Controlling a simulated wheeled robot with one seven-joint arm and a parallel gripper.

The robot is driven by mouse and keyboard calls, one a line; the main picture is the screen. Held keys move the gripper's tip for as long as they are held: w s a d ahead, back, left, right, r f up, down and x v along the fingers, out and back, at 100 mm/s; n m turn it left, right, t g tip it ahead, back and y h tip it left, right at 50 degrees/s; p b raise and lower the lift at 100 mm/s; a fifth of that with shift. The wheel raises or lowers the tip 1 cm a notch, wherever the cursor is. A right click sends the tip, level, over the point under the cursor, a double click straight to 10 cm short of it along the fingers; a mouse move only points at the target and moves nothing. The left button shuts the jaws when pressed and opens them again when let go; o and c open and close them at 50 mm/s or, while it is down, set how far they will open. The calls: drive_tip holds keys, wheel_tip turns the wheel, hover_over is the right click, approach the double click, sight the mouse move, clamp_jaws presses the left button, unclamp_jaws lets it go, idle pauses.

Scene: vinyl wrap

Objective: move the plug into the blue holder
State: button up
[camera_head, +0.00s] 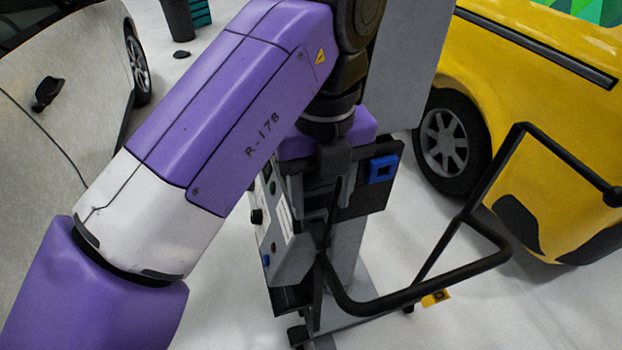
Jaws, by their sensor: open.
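The blue holder (383,168) is a small square blue frame on a black plate at the upper right of the grey station. My gripper (320,197) points down in front of the station, left of the blue holder and apart from it in the picture. Its two dark grey fingers are spread open. I cannot make out the plug clearly. It may be among the dark parts between or below the fingers, where my arm and gripper hide much of the station.
The station's side panel (275,225) carries knobs and a label. A bent black tube frame (425,290) sticks out to the right. A yellow car (560,130) stands at the right, a silver car (50,120) at the left.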

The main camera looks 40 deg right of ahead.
sight(323, 236)
drive_tip(key=shift+f, duration=3.55)
clamp_jaws()
drive_tip(key=c, duration=0.8)
unclamp_jaws()
clamp_jaws()
drive_tip(key=shift+s+a, duration=0.2)
drive_tip(key=shift+s, duration=0.5)
drive_tip(key=s+a, duration=0.2)
drive_tip(key=s, duration=0.4)
drive_tip(key=shift+s+b, duration=0.25)
drive_tip(key=shift+b, duration=0.1)
drive_tip(key=shift+a, duration=0.1)
